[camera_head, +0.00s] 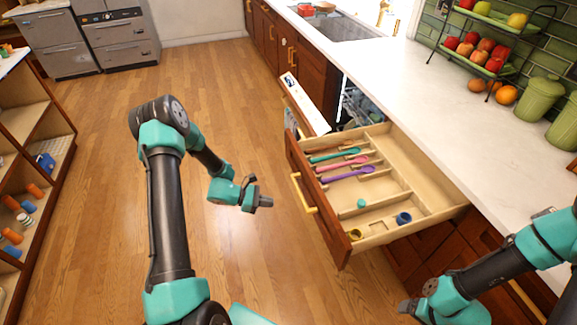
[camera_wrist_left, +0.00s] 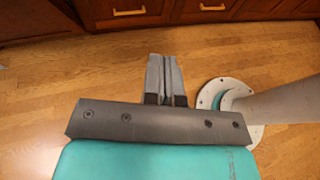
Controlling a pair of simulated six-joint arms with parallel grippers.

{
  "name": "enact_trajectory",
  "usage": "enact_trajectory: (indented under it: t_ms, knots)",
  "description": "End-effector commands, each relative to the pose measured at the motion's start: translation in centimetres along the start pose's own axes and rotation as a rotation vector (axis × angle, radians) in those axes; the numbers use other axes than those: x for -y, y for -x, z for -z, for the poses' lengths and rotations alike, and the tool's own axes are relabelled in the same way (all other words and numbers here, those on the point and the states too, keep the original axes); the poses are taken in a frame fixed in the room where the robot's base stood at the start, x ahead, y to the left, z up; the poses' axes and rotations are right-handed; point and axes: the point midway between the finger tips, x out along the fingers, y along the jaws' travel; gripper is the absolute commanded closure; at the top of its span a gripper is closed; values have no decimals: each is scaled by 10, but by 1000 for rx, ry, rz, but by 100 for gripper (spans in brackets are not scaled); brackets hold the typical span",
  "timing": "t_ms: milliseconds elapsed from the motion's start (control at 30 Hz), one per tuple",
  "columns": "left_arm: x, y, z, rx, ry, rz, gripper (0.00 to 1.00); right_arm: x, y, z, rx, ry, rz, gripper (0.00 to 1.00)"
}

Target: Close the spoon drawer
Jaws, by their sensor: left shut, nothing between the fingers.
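The spoon drawer (camera_head: 410,178) stands pulled out from under the white counter in the head view. It has a wooden front with a gold handle (camera_head: 304,193) facing left. Inside lie a teal spoon (camera_head: 334,155), a pink spoon (camera_head: 342,164) and a purple spoon (camera_head: 348,174). My left gripper (camera_head: 265,201) is shut and empty, left of the drawer front and apart from the handle. In the left wrist view its fingers (camera_wrist_left: 164,78) are together above the wooden floor. My right gripper (camera_head: 408,306) is at the lower right, below the drawer; its fingers are too small to judge.
Behind the drawer, an open dishwasher door (camera_head: 305,104) sticks out from the cabinets. The counter (camera_head: 490,130) bears a fruit rack (camera_head: 492,45) and green canisters (camera_head: 540,98). Open shelves (camera_head: 40,135) stand at the left. The wooden floor (camera_head: 235,90) between is clear.

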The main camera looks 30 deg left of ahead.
Motion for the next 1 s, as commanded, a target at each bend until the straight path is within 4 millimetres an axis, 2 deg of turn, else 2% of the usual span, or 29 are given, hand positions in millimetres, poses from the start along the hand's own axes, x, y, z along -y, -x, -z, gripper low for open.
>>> enact_trajectory:
  t_ms: [33,100,200,300,733,1000]
  knots:
    - [-22,14,-4,65,26,-73,100,0,0,0,0,0,0,18]
    - [-50,32,-13,160,55,-161,100,0,0,0,0,0,0,18]
    - [-77,55,-23,266,71,-251,100,0,0,0,0,0,0,18]
    - [-90,68,-29,323,74,-296,100,0,0,0,0,0,0,18]
    - [-94,69,-32,338,75,-306,100,0,0,0,0,0,0,18]
    - [-101,46,-39,338,75,-303,100,0,0,0,0,0,0,18]
